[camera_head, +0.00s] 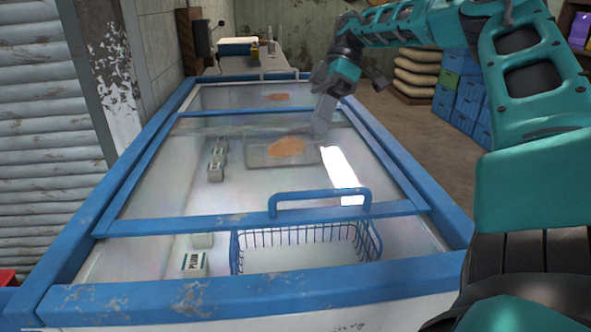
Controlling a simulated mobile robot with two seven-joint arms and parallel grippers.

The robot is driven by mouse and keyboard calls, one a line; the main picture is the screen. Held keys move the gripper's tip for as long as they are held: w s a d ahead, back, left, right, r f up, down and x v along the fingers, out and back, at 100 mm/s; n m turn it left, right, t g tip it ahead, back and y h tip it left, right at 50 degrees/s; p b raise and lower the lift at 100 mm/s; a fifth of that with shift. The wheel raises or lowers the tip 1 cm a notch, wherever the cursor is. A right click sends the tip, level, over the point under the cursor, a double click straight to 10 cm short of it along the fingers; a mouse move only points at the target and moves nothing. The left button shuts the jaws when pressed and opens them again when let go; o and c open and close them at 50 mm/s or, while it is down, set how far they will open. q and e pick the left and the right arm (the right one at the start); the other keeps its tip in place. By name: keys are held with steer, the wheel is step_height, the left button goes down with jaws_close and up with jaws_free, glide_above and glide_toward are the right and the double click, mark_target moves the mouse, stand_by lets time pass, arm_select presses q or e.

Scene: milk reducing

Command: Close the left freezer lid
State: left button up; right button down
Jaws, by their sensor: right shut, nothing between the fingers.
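A chest freezer with a worn blue frame (180,296) fills the middle of the view. A sliding glass lid with a blue front bar (170,223) and a raised blue handle (320,193) lies across it, its bar short of the near rim. A strip between bar and rim shows the inside; I cannot tell whether glass covers it. My right gripper (323,118) is shut and empty, over the far part of the glass, beyond the handle and apart from it. Whether it touches the glass is unclear. I cannot tell which lid is the left one. My left gripper is not in view.
Inside the freezer are a wire basket (300,240), small cartons (194,263) and a tray (256,157) with an orange item (285,147). A white table (262,65) stands behind. Blue crates (468,98) and stacked sacks (413,75) stand at the right.

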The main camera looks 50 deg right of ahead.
steer(key=b, duration=0.2)
glide_toward(307, 202)
steer(key=a+f, duration=0.1)
steer(key=w+a+f, duration=0.1)
steer(key=a+f, duration=0.1)
steer(key=a, duration=0.1)
steer(key=shift+w+f, duration=0.2)
steer(key=shift+w, duration=0.05)
steer(key=shift+s+a+r, duration=0.25)
steer(key=shift+s+a, duration=0.1)
steer(key=shift+s, duration=0.1)
steer(key=shift+s+a+r, duration=0.25)
steer(key=shift+s+a, duration=0.15)
steer(key=shift+s, duration=0.1)
steer(key=shift+s+a+r+p, duration=0.1)
steer(key=shift+s+a+p, duration=0.2)
steer(key=shift+s+a, duration=0.15)
